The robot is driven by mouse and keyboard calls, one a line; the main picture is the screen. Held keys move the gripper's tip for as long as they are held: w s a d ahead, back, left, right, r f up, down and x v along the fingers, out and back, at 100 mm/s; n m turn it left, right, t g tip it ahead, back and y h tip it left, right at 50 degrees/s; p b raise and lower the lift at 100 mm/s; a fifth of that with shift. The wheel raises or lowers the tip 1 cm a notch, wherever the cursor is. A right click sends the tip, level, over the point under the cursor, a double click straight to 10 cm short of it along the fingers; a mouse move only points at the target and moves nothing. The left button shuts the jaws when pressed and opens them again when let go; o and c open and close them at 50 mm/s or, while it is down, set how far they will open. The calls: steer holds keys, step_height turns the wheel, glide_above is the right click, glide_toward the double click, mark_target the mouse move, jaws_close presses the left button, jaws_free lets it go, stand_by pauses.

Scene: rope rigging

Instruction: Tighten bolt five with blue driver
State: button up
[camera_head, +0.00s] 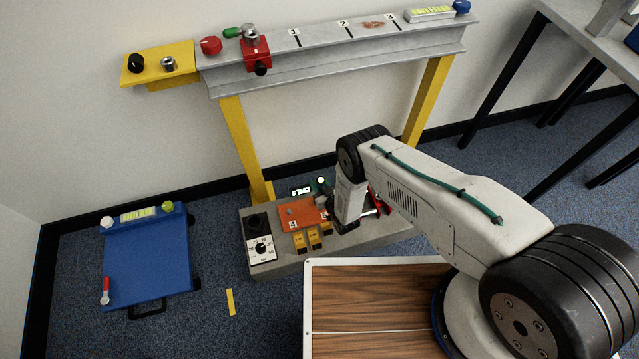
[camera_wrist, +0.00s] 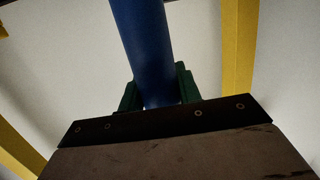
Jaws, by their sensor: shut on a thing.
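The blue driver (camera_wrist: 143,45) shows in the wrist view as a thick blue shaft between two green finger pads. My gripper (camera_wrist: 158,95) is shut on it. In the head view my gripper is over the right part of the grey base block, and my arm hides most of it and the driver there. An orange plate (camera_head: 300,212) lies on the block, with a label 4 (camera_head: 293,225) at left and another small label (camera_head: 324,215) beside my gripper, too small to read surely. Bolt five and the driver's tip cannot be made out.
The grey base block (camera_head: 283,267) carries a dial box (camera_head: 262,249) and yellow blocks (camera_head: 306,240). A grey beam (camera_head: 340,62) on yellow legs (camera_head: 246,150) stands behind it. A blue cart (camera_head: 147,255) is on the carpet at left. A dark-legged table (camera_head: 590,45) is at right.

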mark_target(319, 178)
steer(key=shift+f, duration=1.05)
stand_by(2.1)
steer(key=shift+r, duration=0.1)
steer(key=shift+r, duration=3.05)
steer(key=shift+w, duration=0.1)
